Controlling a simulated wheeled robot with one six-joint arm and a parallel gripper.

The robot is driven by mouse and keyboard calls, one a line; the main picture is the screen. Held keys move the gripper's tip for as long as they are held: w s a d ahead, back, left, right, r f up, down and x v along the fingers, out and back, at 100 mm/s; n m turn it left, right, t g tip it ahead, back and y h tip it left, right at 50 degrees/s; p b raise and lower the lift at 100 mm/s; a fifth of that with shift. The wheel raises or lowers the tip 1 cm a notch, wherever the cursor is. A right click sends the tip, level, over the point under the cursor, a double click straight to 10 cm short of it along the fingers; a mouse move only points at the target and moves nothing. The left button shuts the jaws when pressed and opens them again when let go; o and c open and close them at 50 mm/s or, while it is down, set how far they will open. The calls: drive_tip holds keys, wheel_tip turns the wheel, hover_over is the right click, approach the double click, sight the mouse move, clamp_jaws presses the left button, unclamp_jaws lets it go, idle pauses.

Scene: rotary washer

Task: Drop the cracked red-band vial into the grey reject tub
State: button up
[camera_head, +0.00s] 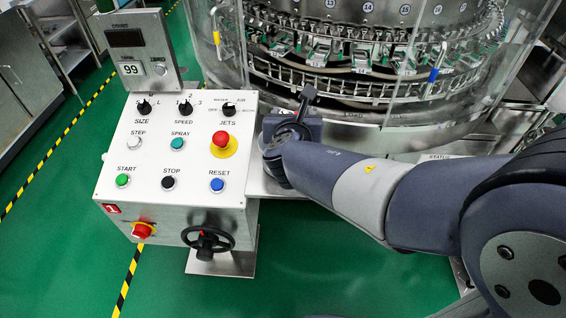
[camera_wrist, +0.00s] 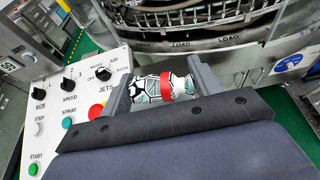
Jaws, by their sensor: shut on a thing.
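The cracked vial (camera_wrist: 148,92) shows in the wrist view, clear with dark crack lines and a red band near its right end. It lies crosswise between the two fingers of my gripper (camera_wrist: 158,82), which is shut on it. In the head view my gripper (camera_head: 306,98) is just right of the control panel, in front of the washer, and the vial cannot be made out there. I cannot make out the grey reject tub in either view.
The white control panel (camera_head: 125,180) with knobs and buttons stands close to the left of my gripper. The round washer (camera_head: 350,75) with its rail of clamps is behind. Green floor (camera_head: 330,265) is open at the front. A steel cabinet (camera_head: 30,75) stands far left.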

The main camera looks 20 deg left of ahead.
drive_tip(key=shift+f, duration=0.55)
drive_tip(key=o, duration=1)
drive_tip(key=shift+r, duration=0.1)
drive_tip(key=p+v, duration=0.1)
drive_tip(key=v, duration=0.9)
drive_tip(key=shift+s+r+p, duration=0.1)
drive_tip(key=shift+s+p, duration=0.25)
drive_tip(key=shift+s, duration=0.05)
drive_tip(key=shift+w, duration=0.1)
